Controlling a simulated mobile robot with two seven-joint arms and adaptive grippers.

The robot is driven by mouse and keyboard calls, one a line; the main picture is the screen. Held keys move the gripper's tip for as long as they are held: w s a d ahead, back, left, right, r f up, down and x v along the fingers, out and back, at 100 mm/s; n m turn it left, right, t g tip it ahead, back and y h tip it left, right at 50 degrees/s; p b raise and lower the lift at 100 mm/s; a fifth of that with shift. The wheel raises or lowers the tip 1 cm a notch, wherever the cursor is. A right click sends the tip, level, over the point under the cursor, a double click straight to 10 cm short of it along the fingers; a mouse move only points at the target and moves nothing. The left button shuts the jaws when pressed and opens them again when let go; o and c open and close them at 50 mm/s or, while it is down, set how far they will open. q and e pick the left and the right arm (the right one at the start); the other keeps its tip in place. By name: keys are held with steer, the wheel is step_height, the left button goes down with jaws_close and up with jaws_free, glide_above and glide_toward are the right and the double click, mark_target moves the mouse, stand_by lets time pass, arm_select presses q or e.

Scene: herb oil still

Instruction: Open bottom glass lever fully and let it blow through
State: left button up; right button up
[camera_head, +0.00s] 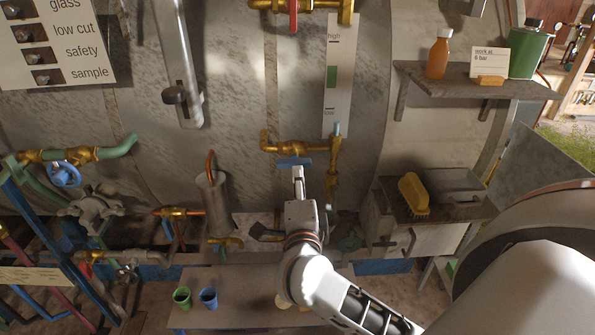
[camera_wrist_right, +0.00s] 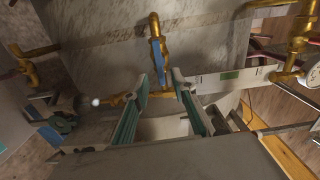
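The bottom glass lever (camera_head: 290,162) is blue and lies level across the brass fitting (camera_head: 318,147) below the sight glass scale. My right gripper (camera_head: 298,172) is just below and in front of it, pointing up at it. In the right wrist view the blue lever (camera_wrist_right: 158,54) runs along the brass fitting, its lower end between or just beyond the fingertips. There the right gripper (camera_wrist_right: 160,80) is open, its two fingers spread with a gap. Contact with the lever cannot be told. My left gripper is not in view.
A red lever (camera_head: 293,15) sits on the upper brass pipe. A shelf (camera_head: 475,84) holds an orange bottle and a green can at right. A box with a yellow brush (camera_head: 413,194) is below it. Green and blue cups (camera_head: 208,298) stand on the low table.

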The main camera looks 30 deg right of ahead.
steer(key=v, duration=0.5)
steer(key=shift+s+a, duration=0.1)
steer(key=shift+s, duration=0.05)
stand_by(0.3)
steer(key=a+r+n+t+y, duration=0.2)
steer(key=a+n+t+y, duration=0.25)
steer(key=n+t, duration=0.4)
steer(key=s+a+f+n+g+y, duration=0.2)
steer(key=a+f+n+g+y, duration=0.2)
steer(key=a+f+n+y, duration=0.65)
steer(key=s+d+f+n+g+h, duration=0.1)
steer(key=s+d+f+n+g, duration=0.1)
steer(key=f, duration=0.7)
steer(key=s+d+f+n+g+h, duration=0.1)
steer(key=s+f+n+g, duration=0.3)
steer(key=f, duration=0.5)
steer(key=s+d+f+n+g+h, duration=0.1)
steer(key=s+d+f+n+g, duration=0.1)
steer(key=s+f, duration=0.4)
step_height(320, 180, down, 4)
steer(key=shift+d+f+n+g+h, duration=0.1)
steer(key=shift+d+n+g+h, duration=0.3)
steer(key=shift+d+g, duration=0.35)
